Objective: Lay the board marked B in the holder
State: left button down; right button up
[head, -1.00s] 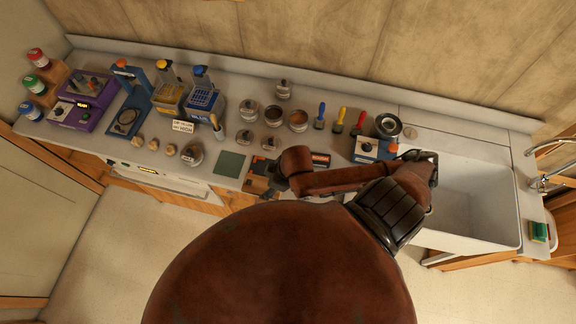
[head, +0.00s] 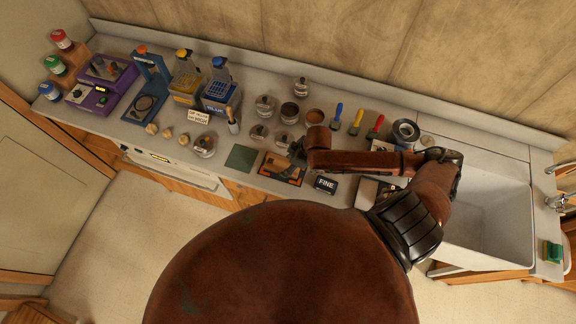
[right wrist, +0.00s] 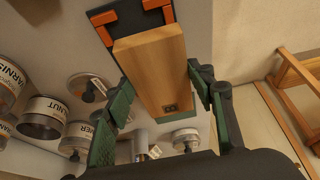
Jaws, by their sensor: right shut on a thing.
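My right gripper (right wrist: 160,100) is shut on a light wooden board (right wrist: 152,62) in the right wrist view. A small dark mark shows near the board's near end, too small to read surely. The board's far end overlaps a black holder with orange corners (right wrist: 130,22), so I cannot tell whether they touch. In the head view the holder (head: 280,180) lies at the counter's front edge, and my right gripper (head: 297,152) is over its back right side. The arm partly hides that area. My left gripper is not in view.
A green square (head: 241,158) lies left of the holder and a black block marked FINE (head: 326,184) to its right. Several jars and tins (head: 290,113) stand behind. Handled tools (head: 356,121) lie toward the white sink (head: 490,215).

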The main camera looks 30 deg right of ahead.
aim_at(288, 166)
jog(key=shift+w+d+f, duration=0.25)
jog(key=shift+w+f, duration=0.15)
jog(key=shift+f, duration=0.15)
jog(key=shift+w+d+f, duration=0.2)
jog(key=shift+w+f, duration=0.15)
jog(key=shift+f, duration=1.8)
jog(key=shift+f, duration=0.15)
jog(key=o, duration=1.3)
jog(key=v, duration=1.2)
jog(key=shift+d, duration=0.1)
